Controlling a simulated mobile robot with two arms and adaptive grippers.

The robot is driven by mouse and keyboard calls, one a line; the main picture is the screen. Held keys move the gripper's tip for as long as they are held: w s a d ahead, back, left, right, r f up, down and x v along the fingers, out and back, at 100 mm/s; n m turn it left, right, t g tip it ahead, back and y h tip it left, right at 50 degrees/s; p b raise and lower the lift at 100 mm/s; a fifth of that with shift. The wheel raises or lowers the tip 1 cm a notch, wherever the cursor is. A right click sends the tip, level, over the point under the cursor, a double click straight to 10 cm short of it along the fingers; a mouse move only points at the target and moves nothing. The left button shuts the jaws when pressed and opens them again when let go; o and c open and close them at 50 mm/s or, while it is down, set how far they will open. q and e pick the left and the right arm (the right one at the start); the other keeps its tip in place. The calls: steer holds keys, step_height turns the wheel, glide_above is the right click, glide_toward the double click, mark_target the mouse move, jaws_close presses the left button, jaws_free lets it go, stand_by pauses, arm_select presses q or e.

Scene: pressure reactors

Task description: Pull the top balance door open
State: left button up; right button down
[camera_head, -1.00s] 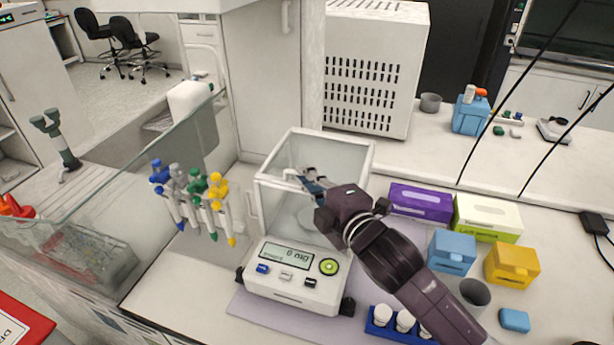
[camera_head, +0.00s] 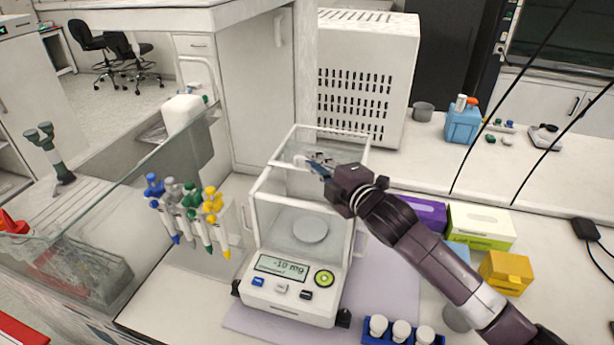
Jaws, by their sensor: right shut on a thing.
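The balance (camera_head: 290,291) stands on a grey mat, its display reading about -10 mg. Its glass draft shield has a round pan (camera_head: 310,229) inside. The top balance door (camera_head: 285,184) is a glass pane at the top of the shield; the top now looks partly open toward the back. My right gripper (camera_head: 312,162) is over the top of the shield, shut on the top door's handle, with the contact partly hidden by the fingers. My left gripper is not in view.
Purple and green boxes (camera_head: 480,226) and a yellow container (camera_head: 506,272) stand to the right. A blue rack (camera_head: 402,333) with white-capped vials is at the front right.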

mark_target(321, 150)
steer(key=w, duration=0.1)
steer(key=w+d, duration=0.1)
steer(key=w, duration=0.3)
steer(key=shift+w+d, duration=0.1)
steer(key=shift+d, duration=0.25)
steer(key=c, duration=2.3)
jaws_free()
steer(key=shift+c, duration=0.2)
steer(key=v, duration=1.2)
steer(key=shift+f, duration=0.1)
